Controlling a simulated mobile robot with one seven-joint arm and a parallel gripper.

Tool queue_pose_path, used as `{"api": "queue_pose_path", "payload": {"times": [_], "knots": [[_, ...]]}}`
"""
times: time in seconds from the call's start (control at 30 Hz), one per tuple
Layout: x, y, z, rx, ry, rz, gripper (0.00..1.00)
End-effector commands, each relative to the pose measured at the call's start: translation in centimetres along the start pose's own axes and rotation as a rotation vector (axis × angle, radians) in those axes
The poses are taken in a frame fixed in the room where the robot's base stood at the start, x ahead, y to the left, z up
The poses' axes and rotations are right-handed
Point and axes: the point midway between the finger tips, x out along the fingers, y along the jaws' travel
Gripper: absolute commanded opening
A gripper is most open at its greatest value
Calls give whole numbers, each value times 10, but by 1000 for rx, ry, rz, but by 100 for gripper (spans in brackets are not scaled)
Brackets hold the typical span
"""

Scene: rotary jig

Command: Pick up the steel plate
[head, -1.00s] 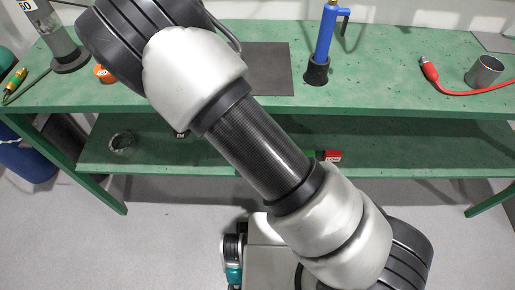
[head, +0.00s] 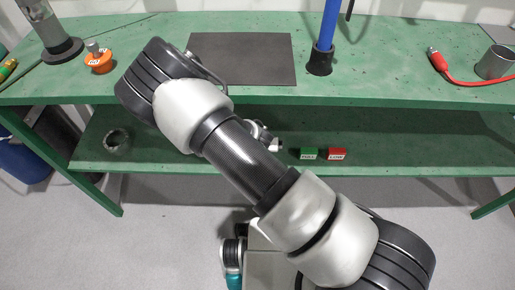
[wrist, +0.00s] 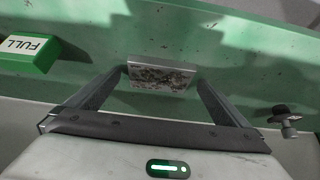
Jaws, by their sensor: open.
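In the wrist view, a small grey plate (wrist: 160,76) with a pale edge and a dark mottled face, seemingly the steel plate, is by a green surface. My gripper (wrist: 161,84) is open, with one finger to the left of the plate and one to the right. The plate appears between or just beyond the fingertips; I cannot tell which. No grip on it shows. In the head view my arm hides the plate and most of the gripper, which is over the lower shelf (head: 420,150).
The green FULL block (wrist: 30,50) is left of the gripper; in the head view it sits beside the red LOW block (head: 337,154). A metal ring (head: 117,141) is on the lower shelf's left. A small knobbed part (wrist: 287,120) is at right. The bench top (head: 380,80) overhangs the shelf.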

Motion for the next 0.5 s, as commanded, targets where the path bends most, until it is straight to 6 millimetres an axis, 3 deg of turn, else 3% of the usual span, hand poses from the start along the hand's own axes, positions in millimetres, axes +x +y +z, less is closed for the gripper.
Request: {"api": "queue_pose_path", "payload": {"times": [0.23, 0.5], "knots": [[2, 0, 0, 0, 0, 1, 100], [2, 0, 0, 0, 0, 1, 56]]}}
